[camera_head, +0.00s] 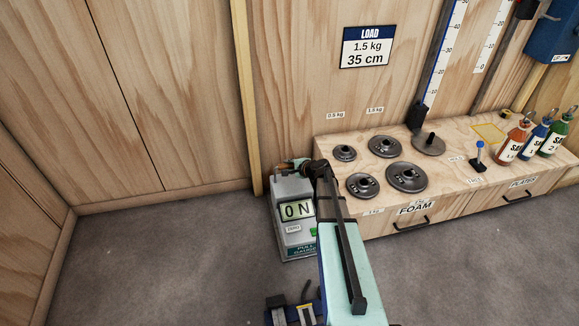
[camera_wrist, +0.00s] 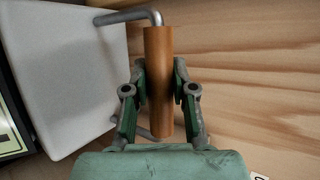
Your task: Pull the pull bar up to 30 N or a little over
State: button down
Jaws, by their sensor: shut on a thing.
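The pull gauge (camera_head: 295,240) is a grey box on the floor against the wooden wall, and its display (camera_head: 297,210) reads 0 N. In the wrist view, the pull bar (camera_wrist: 158,60) is a brown cylindrical grip on a bent grey metal rod (camera_wrist: 128,17) beside the pale box. My gripper (camera_wrist: 159,88) is shut on the pull bar, with a green-padded finger on each side of it. In the head view, my arm hides most of the bar and the gripper.
A wooden bench (camera_head: 460,190) with drawers stands right of the gauge, carrying several dark weight plates (camera_head: 406,177) and bottles (camera_head: 513,143). A LOAD sign (camera_head: 367,47) reading 1.5 kg, 35 cm hangs above. The floor (camera_head: 150,270) at left is clear.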

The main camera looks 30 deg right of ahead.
jog(key=shift+w+r+p, duration=0.2)
jog(key=shift+r+p, duration=1.3)
jog(key=shift+r, duration=0.85)
dwell(0.9)
jog(key=shift+f, duration=0.15)
dwell(0.4)
jog(key=shift+f+b, duration=1.6)
jog(key=shift+f, duration=0.4)
jog(key=c, duration=0.9)
grip_release()
jog(key=shift+f, duration=0.1)
jog(key=shift+o, duration=0.2)
jog(key=shift+s, duration=0.1)
jog(key=shift+s, duration=0.1)
jog(key=v, duration=1.2)
